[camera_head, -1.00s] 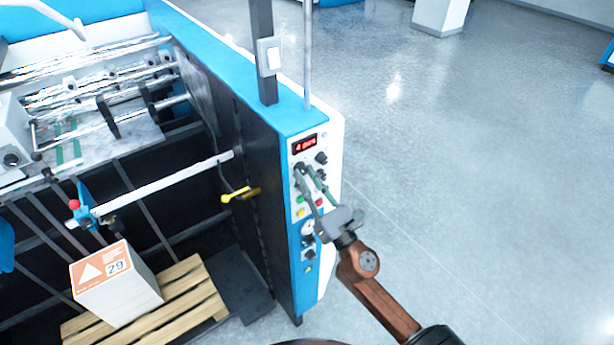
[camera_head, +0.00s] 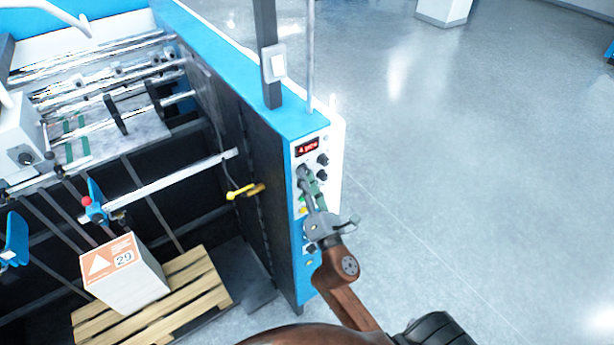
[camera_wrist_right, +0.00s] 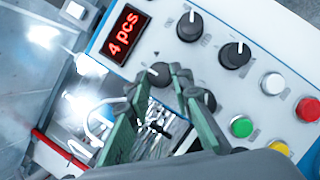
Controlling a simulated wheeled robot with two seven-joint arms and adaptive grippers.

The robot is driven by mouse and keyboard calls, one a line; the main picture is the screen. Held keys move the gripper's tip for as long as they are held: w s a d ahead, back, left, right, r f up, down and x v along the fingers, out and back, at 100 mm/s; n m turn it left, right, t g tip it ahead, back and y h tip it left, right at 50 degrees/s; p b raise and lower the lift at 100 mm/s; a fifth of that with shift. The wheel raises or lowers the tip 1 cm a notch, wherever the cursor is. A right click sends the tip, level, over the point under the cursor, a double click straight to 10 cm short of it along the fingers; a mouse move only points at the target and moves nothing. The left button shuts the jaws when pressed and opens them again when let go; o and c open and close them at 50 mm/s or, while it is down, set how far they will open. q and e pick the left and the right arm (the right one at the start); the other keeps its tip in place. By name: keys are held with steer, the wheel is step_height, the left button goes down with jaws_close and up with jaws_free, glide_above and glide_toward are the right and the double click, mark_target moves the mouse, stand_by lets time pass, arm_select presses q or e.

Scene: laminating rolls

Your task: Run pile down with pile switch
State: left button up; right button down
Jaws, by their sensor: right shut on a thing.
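My right gripper (camera_head: 309,180) is at the white control panel (camera_head: 325,150) on the end of the blue machine. In the right wrist view its two green fingers (camera_wrist_right: 162,82) are closed about a black knob (camera_wrist_right: 157,73) below the red display. Which switch this is cannot be read, as the fingers cover part of it. Another black knob (camera_wrist_right: 203,99) is partly behind the right finger. The pile, a white box-like stack with an orange label (camera_head: 125,275), rests on a wooden pallet (camera_head: 205,282) at lower left. My left gripper is out of view.
The display (camera_wrist_right: 122,34) reads "4 pcs". Two more black knobs (camera_wrist_right: 190,26) (camera_wrist_right: 235,55) and green (camera_wrist_right: 241,127), red (camera_wrist_right: 307,109) and white (camera_wrist_right: 272,84) buttons sit close by. A yellow handle (camera_head: 246,190) sticks out inside the machine. The floor to the right is clear.

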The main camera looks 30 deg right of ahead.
steer(key=shift+r, duration=0.1)
stand_by(0.4)
steer(key=c, duration=1.7)
jaws_free()
steer(key=shift+s, duration=0.1)
steer(key=shift+v, duration=3.7)
steer(key=shift+a, duration=0.1)
